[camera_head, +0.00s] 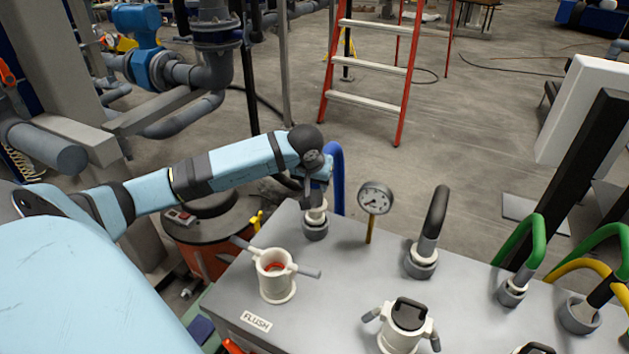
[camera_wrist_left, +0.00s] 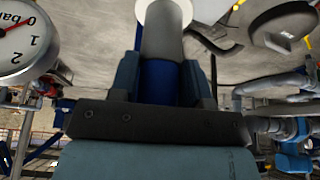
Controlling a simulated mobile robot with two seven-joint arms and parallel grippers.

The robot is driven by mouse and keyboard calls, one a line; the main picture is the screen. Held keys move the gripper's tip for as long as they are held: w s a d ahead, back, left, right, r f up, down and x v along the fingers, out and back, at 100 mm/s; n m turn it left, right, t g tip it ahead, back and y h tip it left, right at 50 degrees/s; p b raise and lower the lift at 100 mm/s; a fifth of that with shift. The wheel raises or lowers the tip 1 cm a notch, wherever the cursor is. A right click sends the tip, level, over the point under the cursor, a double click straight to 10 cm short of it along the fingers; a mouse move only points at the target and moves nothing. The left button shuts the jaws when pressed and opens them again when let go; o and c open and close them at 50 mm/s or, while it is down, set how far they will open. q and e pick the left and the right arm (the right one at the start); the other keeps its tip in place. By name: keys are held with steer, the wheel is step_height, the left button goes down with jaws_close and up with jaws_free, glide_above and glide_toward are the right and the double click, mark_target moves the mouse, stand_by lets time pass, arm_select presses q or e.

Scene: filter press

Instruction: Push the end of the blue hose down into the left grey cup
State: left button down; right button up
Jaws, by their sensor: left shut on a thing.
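The blue hose (camera_head: 338,180) arches up behind my left gripper (camera_head: 318,178). The left gripper is shut on the hose near its end, and the hose shows between the fingers in the left wrist view (camera_wrist_left: 160,82). The hose end, a grey sleeve (camera_wrist_left: 166,35) with a pale collar (camera_head: 316,213), points down. The left grey cup (camera_head: 315,231) stands on the grey panel directly below, and the collar meets its mouth. I cannot tell how deep the end sits. My right gripper is not in view.
A pressure gauge (camera_head: 375,198) stands just right of the cup. A white valve with handles (camera_head: 275,280) is in front of it. Black (camera_head: 436,212) and green (camera_head: 530,235) hoses sit in cups further right.

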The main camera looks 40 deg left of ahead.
arm_select(q)
steer(key=shift+f+b, duration=1.7)
steer(key=shift+f, duration=0.4)
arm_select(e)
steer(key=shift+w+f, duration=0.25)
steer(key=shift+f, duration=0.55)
arm_select(q)
steer(key=c, duration=0.5)
jaws_free()
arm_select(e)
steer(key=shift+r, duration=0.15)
arm_select(q)
steer(key=shift+r, duration=0.4)
steer(key=p+v, duration=0.1)
steer(key=v, duration=1.2)
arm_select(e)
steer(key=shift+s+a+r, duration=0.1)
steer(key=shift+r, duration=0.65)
arm_select(q)
steer(key=shift+s, duration=0.25)
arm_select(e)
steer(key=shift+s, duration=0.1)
